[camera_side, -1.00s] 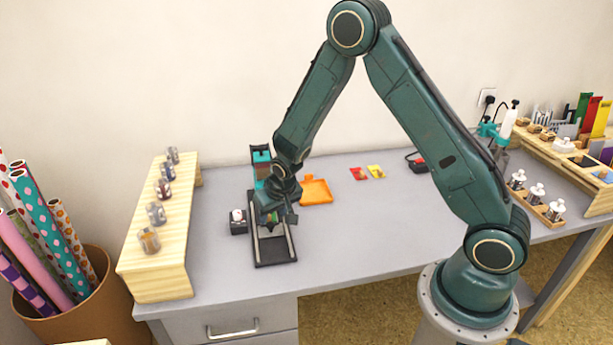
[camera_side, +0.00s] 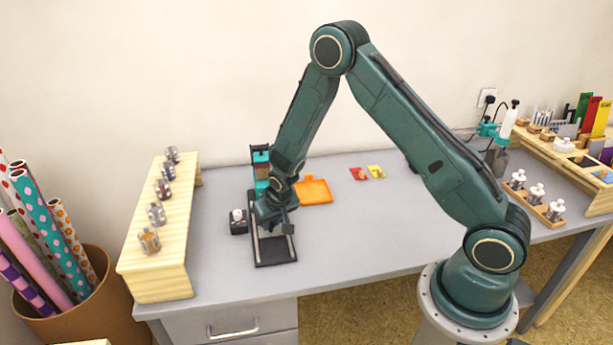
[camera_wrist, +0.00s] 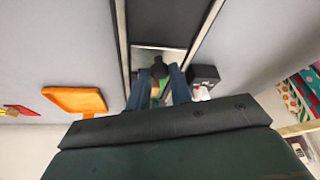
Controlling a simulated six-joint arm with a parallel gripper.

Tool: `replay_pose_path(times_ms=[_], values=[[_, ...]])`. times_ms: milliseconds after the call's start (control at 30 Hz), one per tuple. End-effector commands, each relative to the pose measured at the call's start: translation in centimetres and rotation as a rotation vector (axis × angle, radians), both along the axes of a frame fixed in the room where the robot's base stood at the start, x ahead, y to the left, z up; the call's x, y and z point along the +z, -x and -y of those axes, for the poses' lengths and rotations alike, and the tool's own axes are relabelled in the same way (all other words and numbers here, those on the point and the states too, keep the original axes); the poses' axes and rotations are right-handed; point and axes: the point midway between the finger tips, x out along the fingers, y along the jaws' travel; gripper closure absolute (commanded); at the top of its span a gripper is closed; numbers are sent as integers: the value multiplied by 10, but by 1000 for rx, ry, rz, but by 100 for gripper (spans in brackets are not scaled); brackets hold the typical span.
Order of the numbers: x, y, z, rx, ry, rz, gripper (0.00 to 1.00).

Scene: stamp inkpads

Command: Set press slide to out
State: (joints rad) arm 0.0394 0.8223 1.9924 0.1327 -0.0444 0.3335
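The press (camera_side: 262,160) is a teal and black upright unit at the back of a dark base with two light rails. The rails run toward the front edge of the desk. In the wrist view, a grey slide plate (camera_wrist: 172,58) with a black knob (camera_wrist: 158,68) spans the rails (camera_wrist: 207,22). My gripper (camera_side: 275,229) is low over the rails in front of the press. In the wrist view, my gripper's two bluish fingers (camera_wrist: 158,84) stand either side of the knob. Whether they touch it is unclear. Something green shows between them.
A small black box (camera_side: 238,228) with a white top stands left of the rails. An orange tray (camera_side: 315,192) lies to the right. A wooden rack (camera_side: 158,240) with several stamps stands further left. The desk's front right is clear.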

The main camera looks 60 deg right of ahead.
Motion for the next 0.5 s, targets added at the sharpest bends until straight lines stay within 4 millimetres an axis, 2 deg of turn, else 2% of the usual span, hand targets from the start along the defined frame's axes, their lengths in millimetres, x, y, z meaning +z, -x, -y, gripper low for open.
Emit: replay_pose_path(times_ms=[33, 100, 333, 500], values=[[0, 0, 0, 0, -1, 0, 91], [0, 0, 0, 0, -1, 0, 100], [0, 2, -3, 1, -1, -1, 100], [0, 15, -17, 3, -1, -2, 100]])
